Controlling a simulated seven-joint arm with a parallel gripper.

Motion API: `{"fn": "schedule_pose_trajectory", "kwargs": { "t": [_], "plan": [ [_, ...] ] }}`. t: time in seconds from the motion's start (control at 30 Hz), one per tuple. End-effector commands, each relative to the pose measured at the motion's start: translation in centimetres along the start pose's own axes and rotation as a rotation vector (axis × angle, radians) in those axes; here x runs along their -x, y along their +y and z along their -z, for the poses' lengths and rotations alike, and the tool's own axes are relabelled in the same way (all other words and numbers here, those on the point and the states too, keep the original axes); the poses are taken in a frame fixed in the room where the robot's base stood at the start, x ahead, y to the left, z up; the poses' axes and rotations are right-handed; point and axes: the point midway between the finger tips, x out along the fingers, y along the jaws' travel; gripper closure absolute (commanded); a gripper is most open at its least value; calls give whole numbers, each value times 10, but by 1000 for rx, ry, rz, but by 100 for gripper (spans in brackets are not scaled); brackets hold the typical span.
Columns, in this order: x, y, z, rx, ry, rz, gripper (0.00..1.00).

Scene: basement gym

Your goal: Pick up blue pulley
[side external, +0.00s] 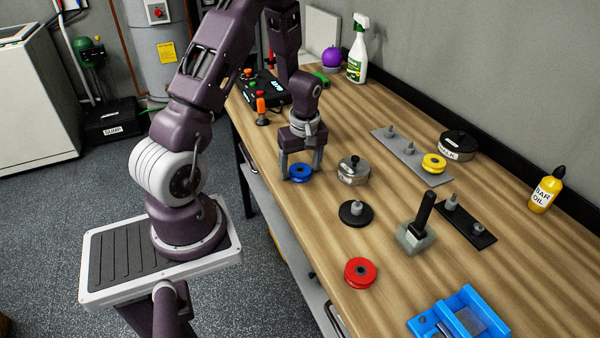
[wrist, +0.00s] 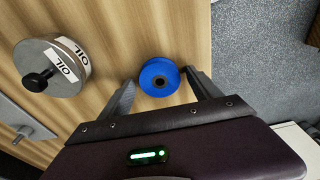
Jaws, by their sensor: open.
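The blue pulley (side external: 300,172) lies flat on the wooden bench (side external: 300,215) near its front edge. My gripper (side external: 301,173) is open and pointing down over it, with one finger on either side in the side view. In the wrist view the blue pulley (wrist: 159,77) shows its dark centre hole, and it lies between and a little beyond the fingertips of my gripper (wrist: 158,88). I cannot tell whether the fingers touch it.
A metal OIL tin (side external: 353,171) stands close to the right of the pulley. A black disc with a post (side external: 356,213), a red pulley (side external: 361,272) and a grey block with a black handle (side external: 416,235) are nearer the camera.

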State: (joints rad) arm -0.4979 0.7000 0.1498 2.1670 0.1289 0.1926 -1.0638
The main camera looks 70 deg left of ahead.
Motion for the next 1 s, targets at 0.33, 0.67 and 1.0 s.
{"fn": "schedule_pose_trajectory", "kwargs": {
  "t": [0.33,0.67,1.0],
  "plan": [
    [1,0,0,-1,0,0,68],
    [2,0,0,-1,0,-1,94],
    [73,1,12,-1,4,-6,94]
  ]
}}
